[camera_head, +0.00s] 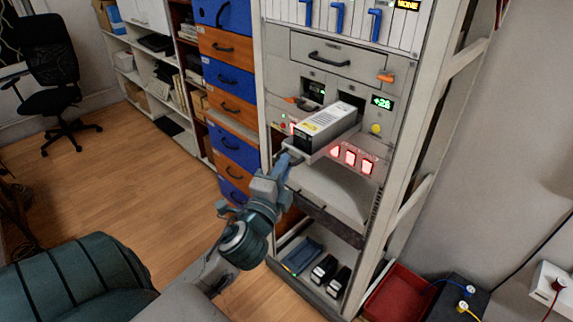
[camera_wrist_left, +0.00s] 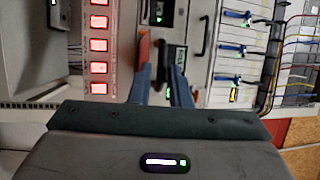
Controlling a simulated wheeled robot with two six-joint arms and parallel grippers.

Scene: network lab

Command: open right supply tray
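The equipment rack (camera_head: 400,120) fills the middle of the head view. A grey and black supply unit (camera_head: 328,122) with a yellow label juts out of it on a shelf-like tray (camera_head: 318,150). Orange levers sit by the displays, one at left (camera_head: 302,101) and one at right (camera_head: 386,77). My left gripper (camera_head: 289,160) is in front of the rack, by the tray's left front corner. In the left wrist view its fingers (camera_wrist_left: 160,85) are apart with no object between them. An orange piece (camera_wrist_left: 143,48) shows at one fingertip; contact is unclear. My right gripper is out of view.
Lit red indicators (camera_head: 350,158) lie below the supply unit. A handled drawer (camera_head: 332,56) is above. Blue and orange drawers (camera_head: 228,80) stand to the left. A red bin (camera_head: 400,295) is on the floor at right. Open wooden floor (camera_head: 140,185) lies to the left.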

